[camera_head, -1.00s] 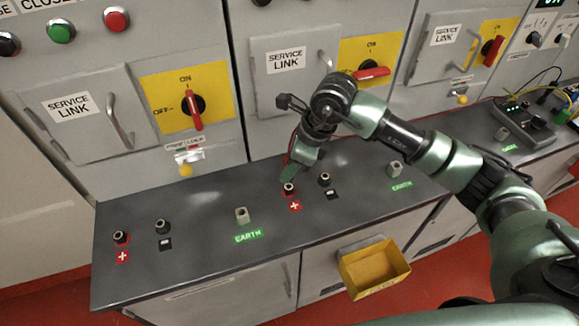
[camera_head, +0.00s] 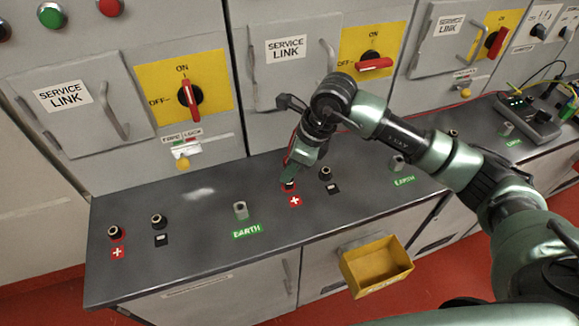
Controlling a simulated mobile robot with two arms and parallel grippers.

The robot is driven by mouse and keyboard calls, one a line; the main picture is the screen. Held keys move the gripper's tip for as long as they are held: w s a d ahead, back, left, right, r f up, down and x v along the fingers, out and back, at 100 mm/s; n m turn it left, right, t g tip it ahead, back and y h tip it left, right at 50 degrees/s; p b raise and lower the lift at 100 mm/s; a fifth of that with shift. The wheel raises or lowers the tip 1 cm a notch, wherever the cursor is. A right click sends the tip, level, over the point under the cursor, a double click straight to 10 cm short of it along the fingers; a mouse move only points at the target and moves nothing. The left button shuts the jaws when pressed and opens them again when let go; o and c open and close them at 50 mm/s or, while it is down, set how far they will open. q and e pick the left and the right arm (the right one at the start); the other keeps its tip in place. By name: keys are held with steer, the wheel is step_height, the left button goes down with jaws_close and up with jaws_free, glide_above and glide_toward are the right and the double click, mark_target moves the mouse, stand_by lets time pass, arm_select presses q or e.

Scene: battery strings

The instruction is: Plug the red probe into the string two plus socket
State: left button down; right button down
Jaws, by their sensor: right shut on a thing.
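My right gripper (camera_head: 291,174) reaches down from the right, directly over the middle plus socket (camera_head: 288,186), which has a red plus label (camera_head: 295,201) in front of it. The gripper is shut on the red probe, whose body is mostly hidden by the fingers and wrist. A thin red line, likely its lead, shows beside the fingers. The fingers nearly touch the socket top, and I cannot tell how deep the probe tip sits. My left gripper is not in view.
The minus socket (camera_head: 325,174) stands just right of the plus socket. An earth post (camera_head: 240,210) is to the left. Another plus socket (camera_head: 115,233) and minus socket (camera_head: 157,222) are far left. A yellow bin (camera_head: 376,267) hangs on the bench front. A meter (camera_head: 530,119) lies far right.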

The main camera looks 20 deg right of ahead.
steer(key=shift+f+b, duration=0.4)
steer(key=shift+f, duration=0.05)
steer(key=c, duration=1.1)
jaws_free()
steer(key=shift+c, duration=0.2)
steer(key=shift+r, duration=0.1)
steer(key=b+v, duration=0.1)
steer(key=v, duration=0.6)
steer(key=shift+r, duration=0.35)
steer(key=shift+s+d+f, duration=0.1)
steer(key=shift+s+d, duration=0.05)
